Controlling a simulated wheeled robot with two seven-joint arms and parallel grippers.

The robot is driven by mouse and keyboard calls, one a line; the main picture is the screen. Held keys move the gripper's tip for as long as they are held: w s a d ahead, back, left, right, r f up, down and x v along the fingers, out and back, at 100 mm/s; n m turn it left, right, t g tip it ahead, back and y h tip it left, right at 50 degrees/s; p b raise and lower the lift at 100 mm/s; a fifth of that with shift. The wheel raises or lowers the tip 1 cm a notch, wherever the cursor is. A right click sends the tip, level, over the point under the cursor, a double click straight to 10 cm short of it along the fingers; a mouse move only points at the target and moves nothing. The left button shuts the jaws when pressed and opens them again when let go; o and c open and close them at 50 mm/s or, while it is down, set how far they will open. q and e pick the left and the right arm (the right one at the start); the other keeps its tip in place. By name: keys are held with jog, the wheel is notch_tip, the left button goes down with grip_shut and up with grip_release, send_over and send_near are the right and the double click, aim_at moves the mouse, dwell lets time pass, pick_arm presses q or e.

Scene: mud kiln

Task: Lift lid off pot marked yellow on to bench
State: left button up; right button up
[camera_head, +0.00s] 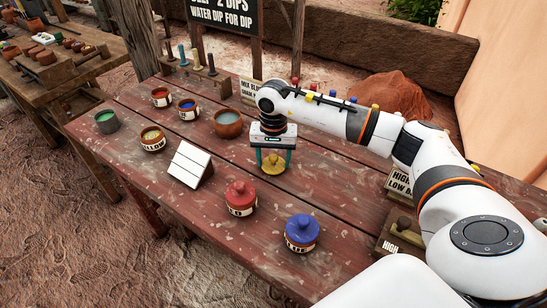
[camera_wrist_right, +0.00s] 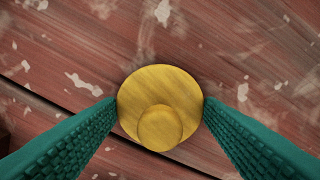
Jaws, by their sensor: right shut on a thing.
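The pot marked yellow (camera_head: 152,140) stands on the bench (camera_head: 325,200) at the left, uncovered, with yellow showing inside. Its label is only partly readable. The yellow lid (camera_head: 273,167) is apart from the pot, over the middle of the bench. My right gripper (camera_head: 273,160) points down and is shut on the lid. In the right wrist view, the lid (camera_wrist_right: 158,85) sits knob up between the two green fingers, which touch its sides. I cannot tell whether the lid touches the bench. My left gripper is not in view.
A red-lidded pot (camera_head: 241,198) and a blue-lidded pot (camera_head: 301,233) stand toward the front. A white tilted board (camera_head: 190,164) stands left of the lid. A brown bowl (camera_head: 228,123) and open red and blue pots (camera_head: 187,108) are behind. Bare bench surrounds the lid.

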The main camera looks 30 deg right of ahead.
jog(key=o, duration=1.3)
jog(key=shift+o, duration=0.2)
jog(key=shift+r, duration=0.1)
jog(key=shift+r+p, duration=2.2)
jog(key=shift+r, duration=1.45)
jog(key=shift+r, duration=0.1)
